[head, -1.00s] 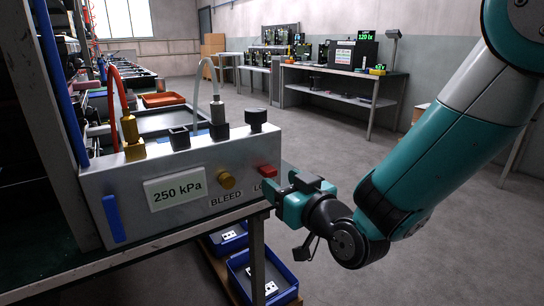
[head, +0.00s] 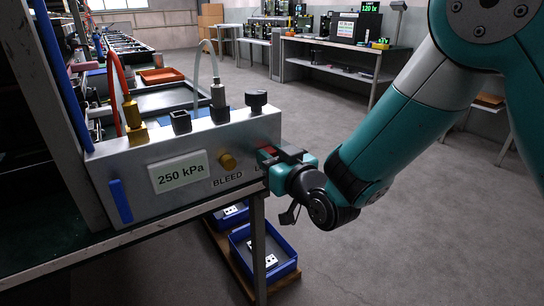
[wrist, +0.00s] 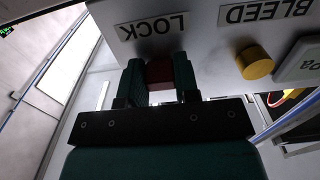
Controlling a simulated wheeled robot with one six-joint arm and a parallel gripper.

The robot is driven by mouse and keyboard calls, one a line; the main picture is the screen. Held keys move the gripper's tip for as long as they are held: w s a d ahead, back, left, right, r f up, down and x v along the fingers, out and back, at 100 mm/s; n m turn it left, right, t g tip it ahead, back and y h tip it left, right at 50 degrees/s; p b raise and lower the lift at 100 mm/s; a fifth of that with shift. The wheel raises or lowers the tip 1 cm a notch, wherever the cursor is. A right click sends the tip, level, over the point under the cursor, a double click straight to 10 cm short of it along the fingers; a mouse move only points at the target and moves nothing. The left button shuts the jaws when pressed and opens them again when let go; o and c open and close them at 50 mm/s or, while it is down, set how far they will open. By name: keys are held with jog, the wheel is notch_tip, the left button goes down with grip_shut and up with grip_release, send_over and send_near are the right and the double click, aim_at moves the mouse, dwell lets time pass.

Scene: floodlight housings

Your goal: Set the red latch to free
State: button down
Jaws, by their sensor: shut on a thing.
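The red latch (head: 267,152) is on the right end of the grey box's front face, above a label partly hidden in the head view. In the wrist view the red latch (wrist: 160,74) sits between my two teal fingers, beside the upside-down LOCK label (wrist: 153,27). My gripper (head: 278,161) is at the box's front right end, shut on the latch. It also shows in the wrist view (wrist: 160,82). The fingers hide the latch's sides.
The box (head: 137,167) also carries a yellow BLEED knob (head: 228,161), a 250 kPa display (head: 180,172), a blue handle (head: 121,201) and fittings on top. Blue bins (head: 262,258) stand below. Open floor lies to the right.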

aim_at(265, 135)
notch_tip(265, 135, up, 4)
jog(key=p, duration=0.3)
jog(key=shift+r, duration=0.1)
jog(key=c, duration=0.8)
grip_release()
jog(key=shift+c, duration=0.2)
